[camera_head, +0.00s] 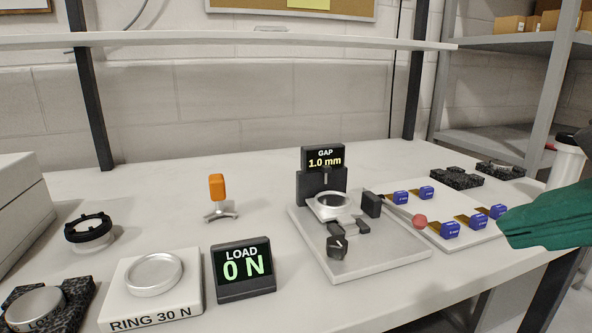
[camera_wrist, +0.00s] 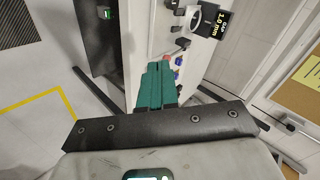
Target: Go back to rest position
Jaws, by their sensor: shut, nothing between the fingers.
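My gripper shows in the wrist view as two green fingers (camera_wrist: 158,68) lying together, with nothing between them. In the head view my green gripper (camera_head: 506,228) reaches in from the right edge, with its tip near the right end of the board of blue blocks. It looks to be above or in front of the table's right edge; its exact height is hard to tell. The mirror fixture (camera_head: 392,257) stands on the table left of the gripper and apart from it. Its display (camera_head: 324,158) reads GAP 1.0 mm.
A pale board (camera_head: 490,237) with several blue blocks lies beside the fixture. A load display (camera_head: 244,270) reads 0 N, beside a ring stand (camera_head: 188,300) marked 30 N. An orange-handled tool (camera_head: 217,188) stands behind. A grey shelf post (camera_head: 549,100) rises at the right.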

